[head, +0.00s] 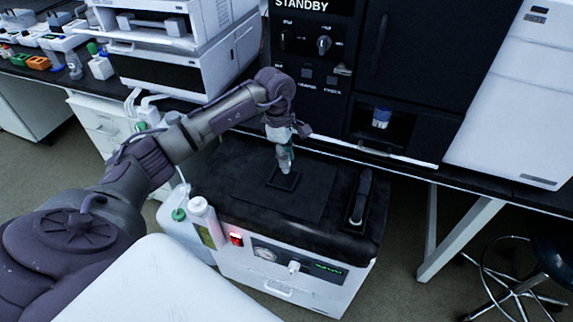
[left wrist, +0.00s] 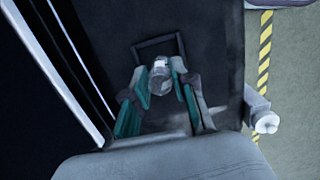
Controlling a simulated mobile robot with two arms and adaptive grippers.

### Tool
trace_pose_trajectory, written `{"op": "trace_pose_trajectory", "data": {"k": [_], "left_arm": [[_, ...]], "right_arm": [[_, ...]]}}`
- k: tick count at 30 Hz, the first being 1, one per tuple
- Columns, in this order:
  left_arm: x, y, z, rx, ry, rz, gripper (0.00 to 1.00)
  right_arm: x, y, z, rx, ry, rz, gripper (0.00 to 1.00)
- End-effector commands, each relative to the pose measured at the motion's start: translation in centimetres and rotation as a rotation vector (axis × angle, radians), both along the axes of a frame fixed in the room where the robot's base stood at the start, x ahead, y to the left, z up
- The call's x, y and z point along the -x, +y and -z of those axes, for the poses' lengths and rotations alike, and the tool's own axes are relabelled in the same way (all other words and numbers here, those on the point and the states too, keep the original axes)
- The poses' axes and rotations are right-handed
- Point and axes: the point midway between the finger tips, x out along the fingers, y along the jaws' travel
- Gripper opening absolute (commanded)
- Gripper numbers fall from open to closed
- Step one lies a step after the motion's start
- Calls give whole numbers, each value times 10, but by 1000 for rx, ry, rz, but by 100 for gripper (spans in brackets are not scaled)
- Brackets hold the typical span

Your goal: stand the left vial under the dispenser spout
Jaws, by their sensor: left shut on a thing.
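My left gripper (head: 285,158) is over the black top of the white cart, at a small raised square frame (head: 284,180). In the left wrist view its fingers (left wrist: 160,76) are closed around a small clear vial with a pale top (left wrist: 159,68). The square frame (left wrist: 158,45) shows just beyond the vial. I cannot tell whether the vial's base touches the surface. A recess in the black instrument holds a blue and white piece (head: 381,118); whether it is the spout or another vial is unclear. My right gripper is out of view.
The black instrument (head: 330,75) stands behind the cart (head: 290,280), marked STANDBY. A black handle-shaped piece (head: 360,197) lies at the cart top's right. A white bottle (head: 203,215) stands at its front left.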

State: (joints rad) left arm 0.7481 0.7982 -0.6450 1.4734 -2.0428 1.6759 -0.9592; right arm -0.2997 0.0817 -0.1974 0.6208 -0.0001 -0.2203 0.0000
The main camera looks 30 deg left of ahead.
Motion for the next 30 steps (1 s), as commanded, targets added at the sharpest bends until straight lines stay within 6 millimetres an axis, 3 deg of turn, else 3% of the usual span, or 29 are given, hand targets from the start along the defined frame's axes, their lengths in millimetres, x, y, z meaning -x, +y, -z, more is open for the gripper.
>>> {"op": "trace_pose_trajectory", "data": {"k": [5, 12, 22, 23, 27, 30], "left_arm": [[-3, -1, 11, 1, 2, 1, 9], [-2, -1, 42, 1, 1, 1, 9], [-3, 0, 46, 0, -1, 2, 9], [-3, 0, 46, 0, -1, 1, 27], [-3, 0, 45, 0, -1, 1, 51], [-3, 0, 44, 0, -1, 1, 51]], "right_arm": [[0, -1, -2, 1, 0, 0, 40], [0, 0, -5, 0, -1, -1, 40], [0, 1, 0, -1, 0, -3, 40], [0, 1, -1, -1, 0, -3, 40], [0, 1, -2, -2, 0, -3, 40], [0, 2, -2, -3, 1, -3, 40]]}}
